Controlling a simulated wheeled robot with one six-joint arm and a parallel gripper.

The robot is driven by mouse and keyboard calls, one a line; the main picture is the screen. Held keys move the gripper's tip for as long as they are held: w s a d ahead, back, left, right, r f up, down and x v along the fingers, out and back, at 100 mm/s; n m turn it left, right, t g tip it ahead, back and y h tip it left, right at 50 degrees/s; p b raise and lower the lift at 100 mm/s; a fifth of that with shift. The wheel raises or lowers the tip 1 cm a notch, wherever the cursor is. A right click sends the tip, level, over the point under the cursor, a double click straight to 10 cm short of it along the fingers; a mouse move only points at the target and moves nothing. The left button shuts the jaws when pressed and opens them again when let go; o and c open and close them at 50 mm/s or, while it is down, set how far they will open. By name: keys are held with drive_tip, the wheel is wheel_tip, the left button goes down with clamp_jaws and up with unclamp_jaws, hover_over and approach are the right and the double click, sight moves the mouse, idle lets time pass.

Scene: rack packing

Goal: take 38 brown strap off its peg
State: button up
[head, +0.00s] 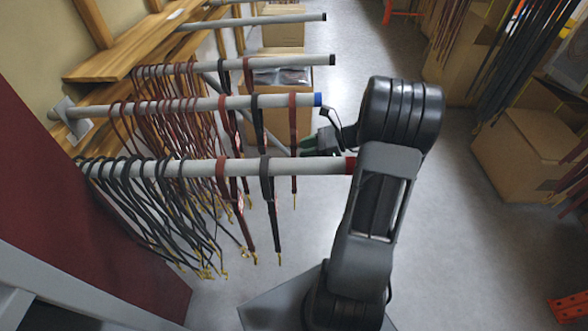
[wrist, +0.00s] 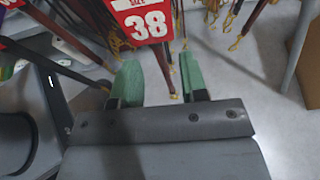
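A brown strap (head: 293,121) hangs near the blue-tipped end of a grey peg (head: 190,105) in the head view. In the wrist view a red card reading 38 (wrist: 147,20) hangs just ahead of my gripper (wrist: 160,73). A brown strap end (wrist: 163,68) shows below the card, between the two green fingers. The fingers are apart and not closed on it.
Cardboard boxes (head: 530,150) stand at the right. Open floor (head: 450,240) lies between.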

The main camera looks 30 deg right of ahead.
drive_tip(key=shift+b+x, duration=0.65)
drive_tip(key=shift+x, duration=1.5)
drive_tip(key=shift+c, duration=0.4)
clamp_jaws()
